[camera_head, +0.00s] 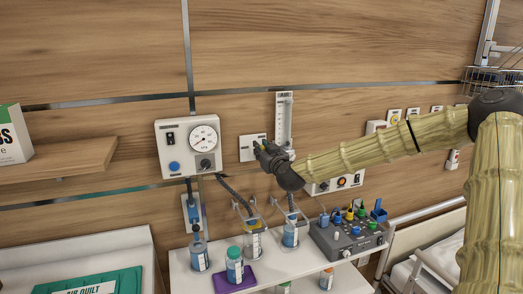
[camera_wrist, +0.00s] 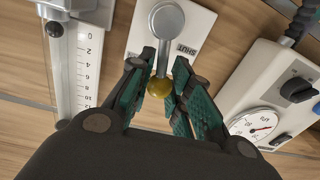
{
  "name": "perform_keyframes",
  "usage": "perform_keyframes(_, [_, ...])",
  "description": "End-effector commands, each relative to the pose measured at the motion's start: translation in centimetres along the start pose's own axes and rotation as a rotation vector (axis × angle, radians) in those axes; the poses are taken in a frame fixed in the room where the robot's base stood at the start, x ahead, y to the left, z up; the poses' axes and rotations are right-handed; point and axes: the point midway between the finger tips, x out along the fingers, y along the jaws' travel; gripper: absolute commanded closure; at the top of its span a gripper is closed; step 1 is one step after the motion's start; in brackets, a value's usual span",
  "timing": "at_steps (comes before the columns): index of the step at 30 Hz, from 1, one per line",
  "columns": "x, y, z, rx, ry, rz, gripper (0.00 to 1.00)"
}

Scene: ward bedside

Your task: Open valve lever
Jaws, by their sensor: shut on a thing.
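The valve lever (camera_wrist: 165,45) shows in the wrist view, with a round silver hub, a short arm and a brass-coloured knob (camera_wrist: 158,88) at its end. It is mounted on a white wall plate (camera_wrist: 196,24) with the word SHUT beside the arm. The plate also shows in the head view (camera_head: 246,147). My gripper (camera_wrist: 166,72) has its green-padded fingers on both sides of the lever arm and knob, and is shut on it. In the head view my gripper (camera_head: 263,149) is against the plate and hides the lever.
A flowmeter (camera_head: 284,117) is right beside the plate, and a gauge unit (camera_head: 188,147) is to its left. Below, a white shelf (camera_head: 182,268) holds bottles, jars and a control box (camera_head: 345,236). A wooden shelf (camera_head: 70,160) juts out at the left.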

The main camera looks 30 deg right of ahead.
Motion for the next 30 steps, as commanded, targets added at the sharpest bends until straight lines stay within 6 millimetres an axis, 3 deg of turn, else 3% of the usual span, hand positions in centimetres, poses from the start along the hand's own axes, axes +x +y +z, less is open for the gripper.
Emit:
perform_keyframes(15, [-0.1,1.4,0.1,0.241,0.011,0.001,1.00])
perform_keyframes(26, [-0.1,1.7,-0.1,0.271,0.010,0.003,1.00])
perform_keyframes(27, [-0.1,1.7,-0.1,0.271,0.010,0.003,0.79])
perform_keyframes(30, [-0.1,1.6,-0.1,0.271,0.010,0.003,0.61])
